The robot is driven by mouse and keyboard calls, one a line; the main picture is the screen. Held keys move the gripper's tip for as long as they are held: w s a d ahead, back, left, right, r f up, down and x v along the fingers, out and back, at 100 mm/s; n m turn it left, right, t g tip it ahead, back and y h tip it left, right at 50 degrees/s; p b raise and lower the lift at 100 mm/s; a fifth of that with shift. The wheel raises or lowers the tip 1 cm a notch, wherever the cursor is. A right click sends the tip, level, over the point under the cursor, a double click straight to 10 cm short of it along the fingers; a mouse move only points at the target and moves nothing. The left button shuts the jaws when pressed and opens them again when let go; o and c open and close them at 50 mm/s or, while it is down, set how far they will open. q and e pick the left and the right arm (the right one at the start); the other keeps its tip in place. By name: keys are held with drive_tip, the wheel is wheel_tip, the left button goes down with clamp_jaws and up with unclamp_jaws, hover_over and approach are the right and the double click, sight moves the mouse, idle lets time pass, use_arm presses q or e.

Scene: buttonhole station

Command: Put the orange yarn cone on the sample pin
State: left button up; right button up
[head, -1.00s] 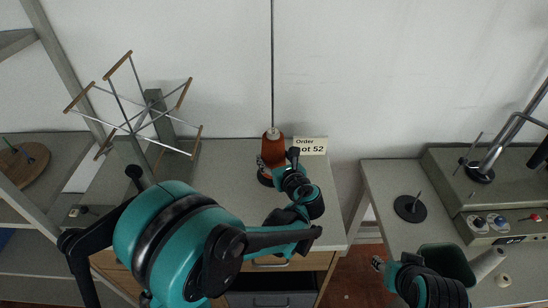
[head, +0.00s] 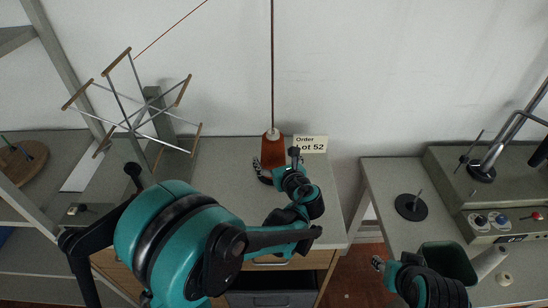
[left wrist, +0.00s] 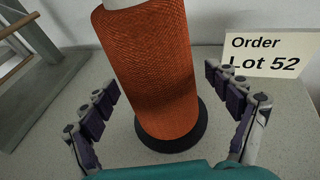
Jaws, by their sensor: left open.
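The orange yarn cone (head: 273,150) stands upright on a black round base (left wrist: 185,145) on the middle table, its pale tip at the top. My left gripper (head: 275,163) is at the cone. In the left wrist view the left gripper (left wrist: 160,82) is open, with one finger on each side of the cone (left wrist: 150,75) and visible gaps between. An upright pin on a black disc (head: 410,207) stands empty on the right table; it looks like the sample pin. My right gripper (head: 378,263) is low in the head view, too small to read.
An "Order Lot 52" card (head: 310,144) stands just right of the cone. A spoked reel (head: 130,125) is to the left. A grey machine (head: 500,205) with knobs, a dark green bin (head: 447,258) and a white cone (head: 488,262) are at the right.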

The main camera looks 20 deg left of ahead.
use_arm(q)
drive_tip(key=v, duration=1.2)
idle(0.3)
